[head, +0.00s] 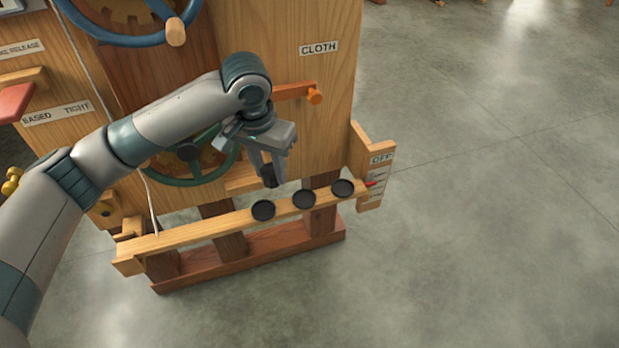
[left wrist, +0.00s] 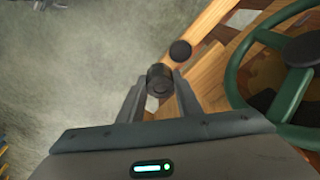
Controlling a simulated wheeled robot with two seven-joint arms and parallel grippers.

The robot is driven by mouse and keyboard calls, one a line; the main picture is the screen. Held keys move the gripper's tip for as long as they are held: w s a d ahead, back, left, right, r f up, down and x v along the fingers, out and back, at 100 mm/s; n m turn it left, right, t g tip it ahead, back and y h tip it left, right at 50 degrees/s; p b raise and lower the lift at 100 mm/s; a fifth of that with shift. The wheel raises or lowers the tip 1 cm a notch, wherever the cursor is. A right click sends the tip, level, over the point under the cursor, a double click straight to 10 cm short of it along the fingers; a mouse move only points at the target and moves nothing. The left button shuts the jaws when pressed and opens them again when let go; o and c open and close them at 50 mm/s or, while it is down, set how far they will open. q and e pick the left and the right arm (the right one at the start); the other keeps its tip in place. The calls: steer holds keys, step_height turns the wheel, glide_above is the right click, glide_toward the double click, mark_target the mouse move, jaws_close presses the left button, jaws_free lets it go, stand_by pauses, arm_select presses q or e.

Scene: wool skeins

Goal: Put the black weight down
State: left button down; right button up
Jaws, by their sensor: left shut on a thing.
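My left gripper (head: 267,167) is shut on a small black weight (head: 270,181), which hangs at its fingertips. In the left wrist view the black weight (left wrist: 159,79) sits between the two fingertips. It is above or just behind the wooden beam (head: 190,238); the exact height gap is hard to tell. Three round black discs lie on that beam: a left one (head: 263,210), a middle one (head: 304,198) and a right one (head: 342,188). One black disc (left wrist: 180,50) shows just beyond the held weight in the left wrist view. My right gripper is not in view.
A wooden machine panel labelled CLOTH (head: 318,48) stands behind the arm, with an orange lever (head: 300,92). A green handwheel (head: 172,180) is close to the gripper's left. An OFF scale (head: 378,175) stands at the beam's right end. The grey floor (head: 490,230) at right is clear.

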arm_select(q)
steer(key=s+a+r+n, duration=0.4)
steer(key=s+a+r, duration=0.2)
steer(key=s+a, duration=0.3)
steer(key=shift+s+a+n+y, duration=0.15)
steer(key=shift+a+n+y, duration=0.25)
steer(key=shift+a, duration=1.75)
steer(key=shift+r, duration=0.1)
